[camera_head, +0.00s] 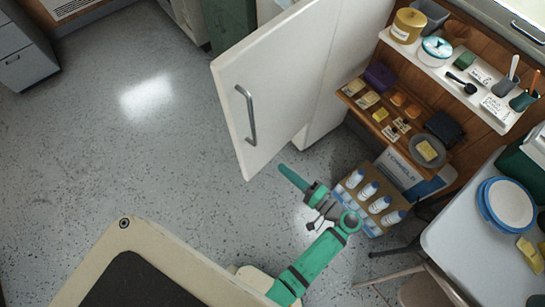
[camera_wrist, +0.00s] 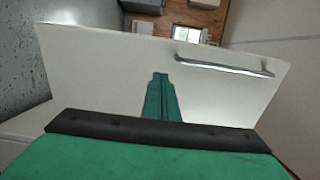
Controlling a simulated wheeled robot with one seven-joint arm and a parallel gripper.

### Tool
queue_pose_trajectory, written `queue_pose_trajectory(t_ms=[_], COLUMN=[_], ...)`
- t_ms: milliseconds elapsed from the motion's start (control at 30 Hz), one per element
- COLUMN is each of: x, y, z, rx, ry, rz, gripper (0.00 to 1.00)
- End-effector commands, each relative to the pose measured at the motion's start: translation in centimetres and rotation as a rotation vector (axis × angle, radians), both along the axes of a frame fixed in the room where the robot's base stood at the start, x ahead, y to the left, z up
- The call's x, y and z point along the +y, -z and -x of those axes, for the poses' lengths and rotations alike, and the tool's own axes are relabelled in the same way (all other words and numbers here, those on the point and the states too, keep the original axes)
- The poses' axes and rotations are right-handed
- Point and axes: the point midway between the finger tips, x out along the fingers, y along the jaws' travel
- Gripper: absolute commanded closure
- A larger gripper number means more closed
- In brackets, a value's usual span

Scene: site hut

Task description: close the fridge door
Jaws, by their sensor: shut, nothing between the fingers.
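The white fridge door (camera_head: 265,75) stands open, swung out from the fridge body (camera_head: 345,65). Its grey bar handle (camera_head: 251,115) is near the free edge. My gripper (camera_head: 281,168) is shut and empty, low beside the door's bottom edge in the head view. In the wrist view, the green fingers of my gripper (camera_wrist: 160,80) point at the door's handle face (camera_wrist: 95,70), with the handle (camera_wrist: 225,66) up and to the right. I cannot tell whether the fingertips touch the door. The fridge's inside is hidden.
A crate of white bottles (camera_head: 347,197) stands on the floor right of my gripper. Shelves with jars and food (camera_head: 400,110) are on the right wall, and a table with plates (camera_head: 470,225) is at lower right. The speckled floor (camera_head: 110,150) to the left is clear.

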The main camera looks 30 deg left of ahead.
Motion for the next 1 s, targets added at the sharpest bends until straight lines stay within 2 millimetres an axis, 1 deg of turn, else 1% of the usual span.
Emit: queue_pose_trajectory(t_ms=[133,600,800,1000], x=[2.1,10.1,12.2,12.9], y=[0.0,0.1,0.1,0.1], z=[-0.3,-2.3,-2.8,-2.9], rx=[0.000,0.002,0.001,0.001], ry=[-0.003,0.005,0.006,0.006], rz=[0.001,0.003,0.003,0.004], gripper=[1.00,1.00,1.00,1.00])
